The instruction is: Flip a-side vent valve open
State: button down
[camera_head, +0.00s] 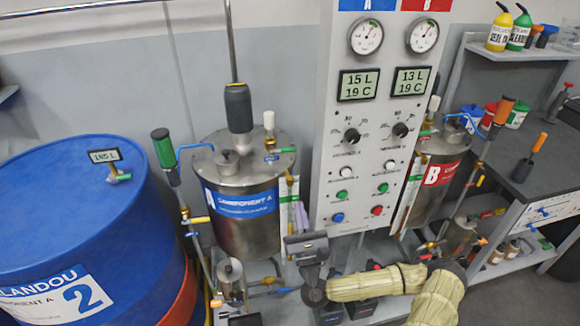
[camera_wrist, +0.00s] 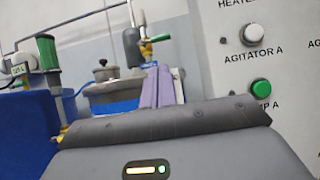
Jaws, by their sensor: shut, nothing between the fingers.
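The silver component A tank (camera_head: 240,228) with a blue label stands left of the control panel. On the right of its lid is a small vent fitting (camera_head: 268,124) with a white top and a short blue handle (camera_head: 271,157). My gripper (camera_head: 300,208) is in front of the tank's right side, below the lid. Its purple fingers (camera_wrist: 160,78) are together and empty, pointing up below the handle and apart from it.
The control panel (camera_head: 340,205) with gauges and knobs stands close on the right. A blue drum (camera_head: 60,200) and a green-handled pump (camera_head: 162,150) are on the left. A grey mixer motor (camera_head: 238,108) rises from the lid. The red-labelled B tank (camera_head: 443,172) stands beyond the panel.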

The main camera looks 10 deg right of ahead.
jog(key=p, duration=0.5)
send_near(285, 150)
jog(key=x, duration=0.3)
jog(key=d+x, duration=0.1)
jog(key=x, duration=0.1)
jog(key=shift+w+f, duration=0.15)
jog(key=shift+w, duration=0.55)
jog(key=shift+a, duration=0.1)
jog(key=shift+n+y, duration=0.4)
